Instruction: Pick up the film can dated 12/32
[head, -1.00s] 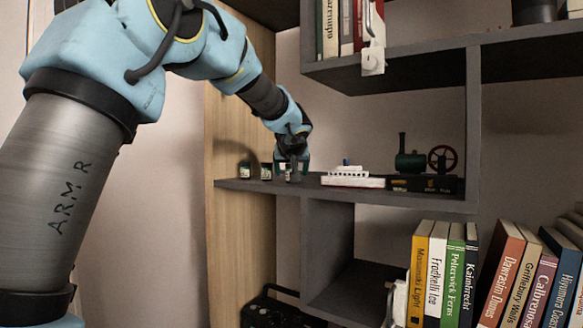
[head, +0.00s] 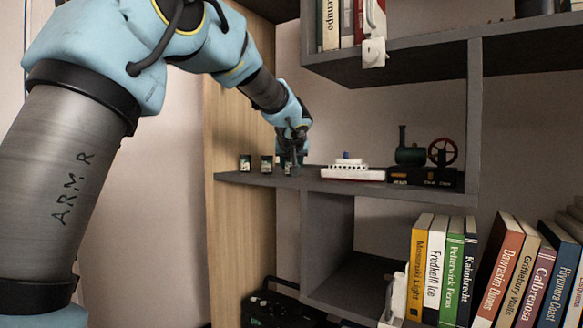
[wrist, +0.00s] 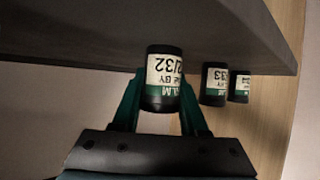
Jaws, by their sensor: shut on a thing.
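A dark film can (wrist: 163,78) with a white and green label is between the two fingers of my gripper (wrist: 162,92) in the wrist view. Its label appears upside down, and the visible part of the date reads "2/32"; the first digit is hard to make out. The fingers are shut on its sides. In the head view my gripper (head: 290,158) is at the shelf's left part and largely hides this can. I cannot tell whether the can is clear of the shelf.
A second film can (wrist: 214,84), its date ending in "33", and a third can (wrist: 241,86) stand beside it on the shelf (head: 310,183). A white toy ship (head: 352,171) and a green steam engine model (head: 410,155) stand to the right. A wooden side panel (head: 238,230) is at left.

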